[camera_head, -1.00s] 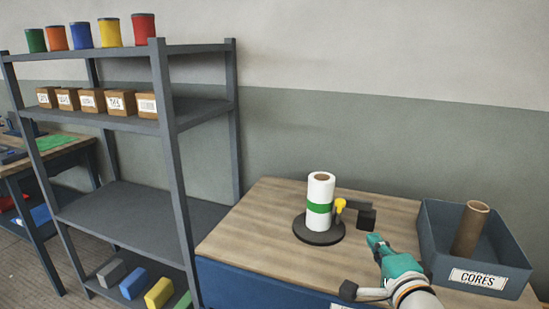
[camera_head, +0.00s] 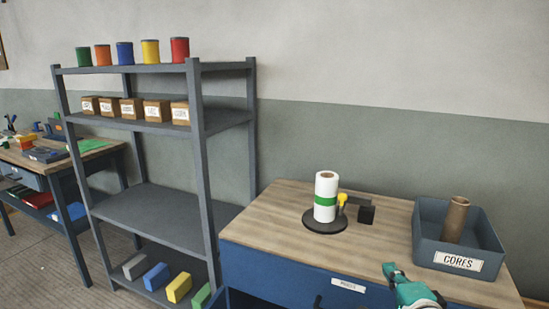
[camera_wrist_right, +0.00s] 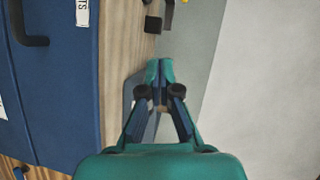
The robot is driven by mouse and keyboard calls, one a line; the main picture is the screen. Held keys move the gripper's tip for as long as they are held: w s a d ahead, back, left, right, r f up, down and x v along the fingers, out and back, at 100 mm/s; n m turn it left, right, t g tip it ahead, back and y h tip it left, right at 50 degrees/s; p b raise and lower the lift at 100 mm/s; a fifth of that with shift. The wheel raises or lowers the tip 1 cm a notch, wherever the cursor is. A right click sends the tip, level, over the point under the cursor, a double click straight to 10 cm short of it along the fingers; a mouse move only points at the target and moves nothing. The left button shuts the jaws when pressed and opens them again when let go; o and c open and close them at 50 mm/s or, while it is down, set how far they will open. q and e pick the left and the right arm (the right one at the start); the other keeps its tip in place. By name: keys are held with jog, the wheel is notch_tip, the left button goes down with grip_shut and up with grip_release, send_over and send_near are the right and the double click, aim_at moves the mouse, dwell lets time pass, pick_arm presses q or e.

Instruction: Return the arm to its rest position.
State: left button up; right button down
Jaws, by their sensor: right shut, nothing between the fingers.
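My right gripper (camera_head: 388,270) shows at the bottom of the head view, at the front edge of the wooden-topped bench (camera_head: 285,205). Its teal fingers are shut and empty; the right wrist view shows the fingertips (camera_wrist_right: 160,68) together. A white roll with a green band (camera_head: 325,197) stands upright on a dark round base on the bench, apart from the gripper. My left gripper is not in view.
A grey bin labelled CORES (camera_head: 427,232), holding a brown tube (camera_head: 455,219), stands right of the roll. A black block (camera_head: 366,214) and a yellow knob (camera_head: 342,199) are beside the roll. A grey shelf rack (camera_head: 150,210) stands left of the bench.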

jog(key=s+a+f+n+g+y+p, duration=0.1)
jog(key=s+f+g+p, duration=0.15)
jog(key=f, duration=0.55)
jog(key=s+a+f+n+g+p, duration=0.1)
jog(key=a+f+g, duration=0.15)
jog(key=f, duration=0.55)
jog(key=s+a+f+n+g+y+p, duration=0.1)
jog(key=s+f+g, duration=0.15)
jog(key=f, duration=0.55)
jog(key=s+a+f+n+g+y+p, duration=0.1)
jog(key=s+a+f+n+g, duration=0.2)
jog(key=s+f+n, duration=0.3)
jog(key=s+a+f+n+g+y+p, duration=0.1)
jog(key=s+a+f+n+g, duration=0.2)
jog(key=s, duration=0.9)
notch_tip(320, 180, down, 3)
jog(key=n+g, duration=0.2)
jog(key=n, duration=0.1)
jog(key=shift+s+a, duration=0.2)
jog(key=shift+a, duration=0.15)
jog(key=shift+d+f, duration=0.1)
